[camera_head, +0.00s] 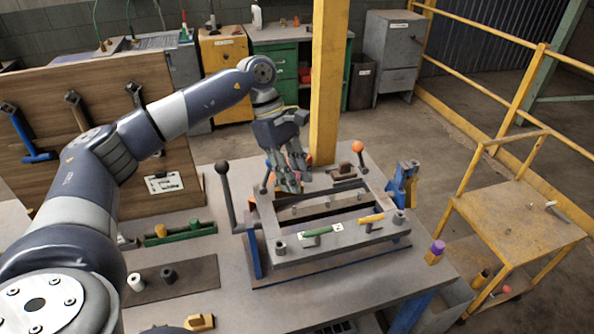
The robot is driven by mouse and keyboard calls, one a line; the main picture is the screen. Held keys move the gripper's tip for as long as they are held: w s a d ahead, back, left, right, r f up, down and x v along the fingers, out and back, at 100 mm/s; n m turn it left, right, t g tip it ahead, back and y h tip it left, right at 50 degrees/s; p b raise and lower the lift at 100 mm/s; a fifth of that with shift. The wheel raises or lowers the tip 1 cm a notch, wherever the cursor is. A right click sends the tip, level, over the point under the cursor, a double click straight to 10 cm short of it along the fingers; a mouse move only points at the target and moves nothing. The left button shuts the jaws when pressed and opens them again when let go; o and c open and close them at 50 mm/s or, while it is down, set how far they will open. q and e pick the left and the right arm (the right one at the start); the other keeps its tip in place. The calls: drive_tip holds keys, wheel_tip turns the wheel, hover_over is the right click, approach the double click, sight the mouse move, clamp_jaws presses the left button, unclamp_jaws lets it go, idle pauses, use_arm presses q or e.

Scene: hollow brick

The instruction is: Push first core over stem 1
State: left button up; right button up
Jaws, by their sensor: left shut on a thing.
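My left gripper (290,184) reaches down from above over the back left part of a grey metal frame (335,245) on the table. Its fingers are closed together on something small, most likely the first core, which the fingers largely hide. The fingertips are close to the frame's back rail. I cannot tell which stem is stem 1 or whether the held thing touches it. Short posts stand at the frame's corners, one at the front left (280,248) and one at the front right (398,217). My right gripper is not in view.
A lever with a black ball (222,167) and one with an orange ball (358,147) rise beside the frame. A dark mat (195,287) holds a white and a dark small cylinder. A yellow post (330,90) stands close behind the gripper. A yellow cart (520,220) stands right.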

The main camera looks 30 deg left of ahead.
use_arm(q)
drive_tip(key=shift+f, duration=0.5)
wheel_tip(320, 180, down, 4)
drive_tip(key=b, duration=0.2)
drive_tip(key=shift+w+f+b, duration=0.1)
drive_tip(key=shift+f+b, duration=0.05)
drive_tip(key=shift+b, duration=0.25)
drive_tip(key=shift+r, duration=0.2)
drive_tip(key=shift+f, duration=0.3)
drive_tip(key=shift+f+b, duration=0.15)
drive_tip(key=shift+b, duration=0.15)
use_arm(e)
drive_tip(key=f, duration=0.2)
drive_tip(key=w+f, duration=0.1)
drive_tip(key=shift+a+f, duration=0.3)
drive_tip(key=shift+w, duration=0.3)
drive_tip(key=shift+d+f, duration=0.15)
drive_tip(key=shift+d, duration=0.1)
use_arm(q)
drive_tip(key=shift+f+b, duration=0.85)
drive_tip(key=shift+b, duration=0.05)
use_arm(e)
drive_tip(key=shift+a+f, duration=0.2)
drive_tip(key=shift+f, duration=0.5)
